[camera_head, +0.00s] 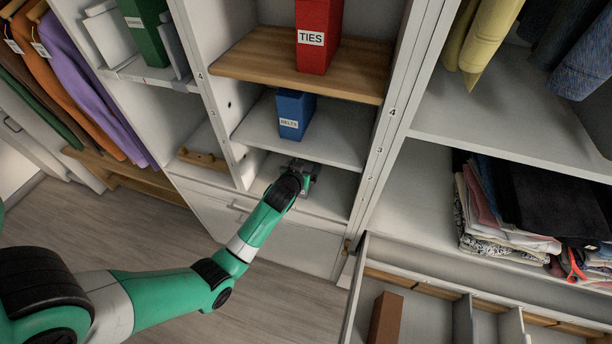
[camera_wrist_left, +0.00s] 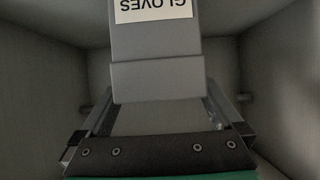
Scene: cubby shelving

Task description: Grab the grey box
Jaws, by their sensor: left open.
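The grey box (camera_wrist_left: 158,52) fills the upper middle of the left wrist view. Its white label reads GLOVES, upside down in that view. My left gripper (camera_wrist_left: 160,95) is open, with one finger on each side of the box's near end. I cannot tell whether either finger touches it. In the head view my left gripper (camera_head: 305,170) reaches into the low cubby under the blue box, and the grey box is hard to tell apart from the gripper there. My right gripper is not in view.
The cubby walls (camera_wrist_left: 285,90) stand close around the gripper. Above are a shelf with the blue BELTS box (camera_head: 294,112) and a wooden shelf with the red TIES box (camera_head: 318,40). An open drawer (camera_head: 420,315) with a brown box (camera_head: 386,318) lies at lower right.

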